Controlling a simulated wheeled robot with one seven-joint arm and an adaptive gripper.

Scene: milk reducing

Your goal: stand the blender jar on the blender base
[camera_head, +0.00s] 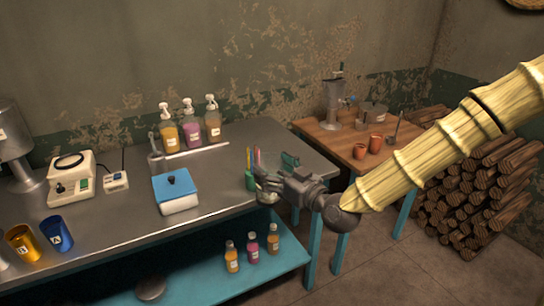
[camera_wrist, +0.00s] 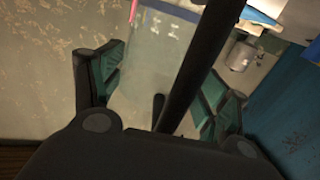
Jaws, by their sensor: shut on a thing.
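The blender base (camera_head: 72,188) is a cream appliance with a black ring on top and a dark knob, at the left of the metal counter. My gripper (camera_head: 278,176) is at the right end of the counter, far to the right of the base. It is shut on the blender jar (camera_wrist: 150,60), which looks clear in the wrist view, with a long dark bar, probably its handle, between the green finger pads (camera_wrist: 208,110). In the head view the jar is mostly hidden by my gripper, so its exact tilt and height cannot be told.
A blue-lidded box (camera_head: 175,190), a small white switch box (camera_head: 116,181) and pump bottles (camera_head: 190,124) are on the counter. Gold (camera_head: 22,244) and blue (camera_head: 57,234) cups stand at the front left.

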